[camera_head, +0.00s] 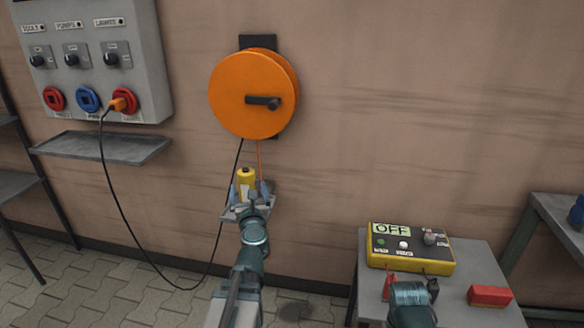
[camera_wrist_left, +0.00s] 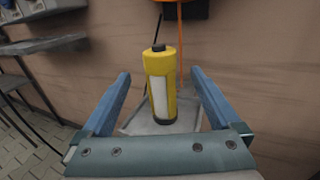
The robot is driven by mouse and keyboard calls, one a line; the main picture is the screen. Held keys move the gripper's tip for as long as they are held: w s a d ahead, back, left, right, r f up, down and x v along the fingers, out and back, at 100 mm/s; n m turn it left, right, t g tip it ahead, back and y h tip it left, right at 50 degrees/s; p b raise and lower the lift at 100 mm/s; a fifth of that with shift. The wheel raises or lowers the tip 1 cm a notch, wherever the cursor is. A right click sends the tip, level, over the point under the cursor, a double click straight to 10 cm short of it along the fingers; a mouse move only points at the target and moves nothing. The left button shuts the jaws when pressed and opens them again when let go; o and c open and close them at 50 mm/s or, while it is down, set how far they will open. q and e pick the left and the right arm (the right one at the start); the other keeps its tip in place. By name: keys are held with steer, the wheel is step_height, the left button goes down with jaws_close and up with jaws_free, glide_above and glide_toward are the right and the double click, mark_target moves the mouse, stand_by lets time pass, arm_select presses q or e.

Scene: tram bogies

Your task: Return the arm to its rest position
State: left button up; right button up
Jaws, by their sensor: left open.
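My left gripper (camera_head: 247,188) is open at a small grey wall tray (camera_head: 230,213) below the orange reel. A yellow cylinder (camera_head: 246,175) with a pale label and dark cap stands upright on the tray. In the left wrist view the yellow cylinder (camera_wrist_left: 159,85) is between the spread blue fingers of the left gripper (camera_wrist_left: 160,78), with a visible gap on each side. A teal part of my right arm (camera_head: 410,300) shows at the lower right; its fingers are not visible.
An orange reel (camera_head: 245,95) hangs on the wall. A black cable (camera_head: 140,240) loops from it to the orange plug (camera_head: 122,103) on the grey panel (camera_head: 95,70). A yellow tester (camera_head: 410,248) reading OFF and a red block (camera_head: 490,296) sit on a grey table (camera_head: 470,260).

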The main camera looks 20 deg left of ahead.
arm_select(q)
steer(key=w+d+f+m+h, duration=0.25)
steer(key=d+m+h, duration=0.45)
steer(key=d+m, duration=0.5)
steer(key=w+d+f+m+h, duration=0.2)
steer(key=d+f+m+h, duration=0.3)
steer(key=d+m, duration=0.65)
steer(key=s+d+f+m+g+h, duration=0.3)
steer(key=s+d+f+m+g, duration=0.3)
steer(key=m, duration=0.4)
steer(key=s+a+f+m+g+y, duration=0.1)
steer(key=s+f+m+g+y, duration=0.1)
steer(key=s+f+m+g, duration=0.3)
steer(key=s+a+f+m+g+y, duration=0.1)
steer(key=s+f+m+g+y, duration=0.2)
steer(key=s+m, duration=0.35)
steer(key=s+d+m+g+y, duration=0.1)
steer(key=s+d+m, duration=0.1)
steer(key=s+d, duration=0.65)
step_height(320, 180, up, 27)
steer(key=w+d+p, duration=0.1)
steer(key=p, duration=2.6)
steer(key=shift+w, duration=0.4)
